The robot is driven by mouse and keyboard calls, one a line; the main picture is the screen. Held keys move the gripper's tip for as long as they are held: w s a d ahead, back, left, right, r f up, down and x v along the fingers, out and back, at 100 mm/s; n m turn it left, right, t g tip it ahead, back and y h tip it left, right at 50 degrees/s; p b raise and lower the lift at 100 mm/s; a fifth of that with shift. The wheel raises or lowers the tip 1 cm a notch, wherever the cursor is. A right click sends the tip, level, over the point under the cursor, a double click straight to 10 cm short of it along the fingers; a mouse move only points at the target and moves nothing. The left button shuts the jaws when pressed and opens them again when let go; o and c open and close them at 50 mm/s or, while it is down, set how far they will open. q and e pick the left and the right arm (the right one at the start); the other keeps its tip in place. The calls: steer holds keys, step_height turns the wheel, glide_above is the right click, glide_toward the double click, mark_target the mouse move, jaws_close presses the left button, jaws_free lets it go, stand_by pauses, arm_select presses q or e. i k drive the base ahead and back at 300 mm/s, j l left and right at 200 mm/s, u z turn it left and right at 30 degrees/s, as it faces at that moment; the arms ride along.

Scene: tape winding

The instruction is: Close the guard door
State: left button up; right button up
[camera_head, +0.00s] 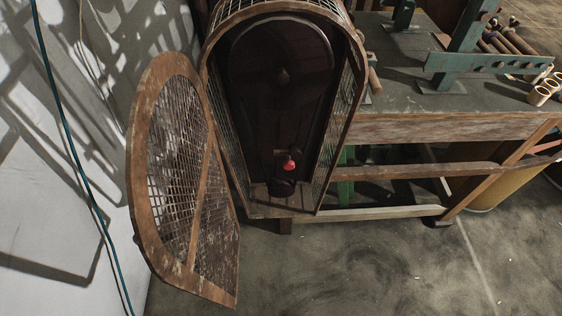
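The guard door (221,207) is a wooden-framed panel with wire mesh and a rounded top. It stands wide open, swung out to the left of the guard housing (357,92). The housing is an arched wooden frame with mesh sides, open at the front. Inside it are a dark arched back and a small red knob (289,165) low in the middle. The door's right edge is beside the housing's left edge; the hinges are too unclear to make out. Neither of my grippers is in view.
A worn workbench (440,130) stands right of the housing, with green metal brackets (487,63) and several rolls (540,95) on top. A white wall (40,215) with a hanging teal cable (75,155) is close on the door's left. The concrete floor (370,270) in front is clear.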

mark_target(178, 274)
steer(key=j+z, duration=0.25)
steer(key=k+j+z, duration=0.2)
steer(key=j, duration=0.25)
steer(key=k+j+z, duration=0.1)
steer(key=j+z, duration=0.15)
steer(key=k+j+z, duration=0.2)
steer(key=j, duration=0.2)
steer(key=i, duration=0.05)
